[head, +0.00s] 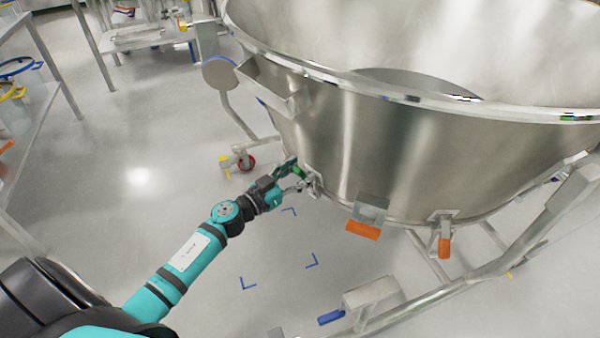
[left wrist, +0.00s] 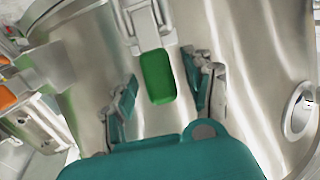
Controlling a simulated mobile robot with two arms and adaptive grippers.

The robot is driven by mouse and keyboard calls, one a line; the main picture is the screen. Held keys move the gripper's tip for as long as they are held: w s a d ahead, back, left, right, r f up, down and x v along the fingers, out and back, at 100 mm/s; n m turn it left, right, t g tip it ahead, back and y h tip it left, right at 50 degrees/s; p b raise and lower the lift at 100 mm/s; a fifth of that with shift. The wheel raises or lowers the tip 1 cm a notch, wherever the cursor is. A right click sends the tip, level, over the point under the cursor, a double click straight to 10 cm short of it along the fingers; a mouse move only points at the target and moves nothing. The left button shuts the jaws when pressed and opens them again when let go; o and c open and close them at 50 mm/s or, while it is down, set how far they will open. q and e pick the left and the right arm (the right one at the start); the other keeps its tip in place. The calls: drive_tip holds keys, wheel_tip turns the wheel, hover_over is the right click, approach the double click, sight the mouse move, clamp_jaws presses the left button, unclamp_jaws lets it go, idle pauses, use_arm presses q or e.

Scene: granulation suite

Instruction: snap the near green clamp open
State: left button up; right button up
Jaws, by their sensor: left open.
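The near green clamp (left wrist: 158,76) hangs from a metal bracket on the steel bowl's wall in the left wrist view. In the head view the green clamp (head: 300,171) is a small patch at the bowl's lower left, partly hidden by my gripper. My left gripper (left wrist: 160,95) is open, with one finger on each side of the green handle and a gap on both sides. It also shows in the head view (head: 296,178), close to the bowl wall. My right gripper is not in view.
The large steel bowl (head: 350,140) fills the right. Orange clamps (head: 362,230) and (head: 444,248) hang along its lower edge. A steel frame bar (head: 440,295) runs below. The floor (head: 215,285) at left is clear.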

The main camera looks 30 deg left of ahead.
use_arm(q)
drive_tip(key=shift+w+d, duration=0.15)
drive_tip(key=shift+w, duration=0.2)
clamp_jaws()
idle(0.3)
